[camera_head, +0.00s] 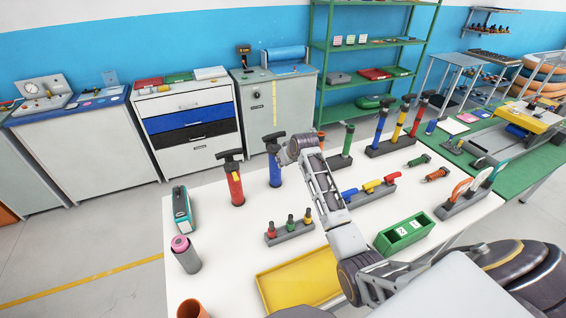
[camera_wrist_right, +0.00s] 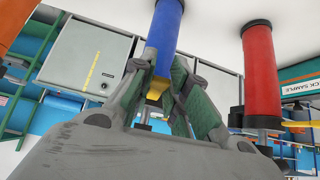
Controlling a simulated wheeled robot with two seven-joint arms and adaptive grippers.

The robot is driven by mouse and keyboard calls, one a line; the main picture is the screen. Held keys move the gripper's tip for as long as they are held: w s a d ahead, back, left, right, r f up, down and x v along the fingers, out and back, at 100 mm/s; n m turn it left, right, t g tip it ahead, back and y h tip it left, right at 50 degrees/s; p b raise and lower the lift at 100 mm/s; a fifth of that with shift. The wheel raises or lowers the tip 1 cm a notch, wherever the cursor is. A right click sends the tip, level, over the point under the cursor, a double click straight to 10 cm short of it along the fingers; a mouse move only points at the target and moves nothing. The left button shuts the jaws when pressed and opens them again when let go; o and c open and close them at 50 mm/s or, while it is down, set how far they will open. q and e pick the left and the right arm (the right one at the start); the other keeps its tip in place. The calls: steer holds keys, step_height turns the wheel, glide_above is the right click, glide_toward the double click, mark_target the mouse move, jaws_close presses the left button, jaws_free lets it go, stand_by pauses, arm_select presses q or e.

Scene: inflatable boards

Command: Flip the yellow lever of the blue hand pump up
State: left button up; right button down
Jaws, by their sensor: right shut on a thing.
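The blue hand pump (camera_head: 275,172) stands upright on the white table in the head view, its black T-handle above my gripper. In the right wrist view, which looks upside down, its blue body (camera_wrist_right: 166,35) comes down from the top edge. My right gripper (camera_head: 284,154) is at the pump's upper part. In the wrist view its green-padded fingers (camera_wrist_right: 163,82) are on either side of the yellow lever (camera_wrist_right: 155,94), shut on it. The fingers hide part of the lever, and I cannot tell its exact angle. My left gripper is not in view.
A red hand pump (camera_head: 236,187) stands close to the left of the blue one. A rack of small pegs (camera_head: 290,234), a yellow tray (camera_head: 300,280) and a green box (camera_head: 404,232) are nearer the front. More pumps stand at the back right.

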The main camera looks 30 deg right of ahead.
steer(key=shift+r+g, duration=0.35)
steer(key=shift+g, duration=0.55)
steer(key=c, duration=1.4)
jaws_free()
steer(key=shift+o, duration=0.2)
steer(key=shift+r, duration=0.15)
steer(key=v, duration=1.1)
steer(key=shift+r, duration=0.4)
steer(key=shift+f, duration=0.1)
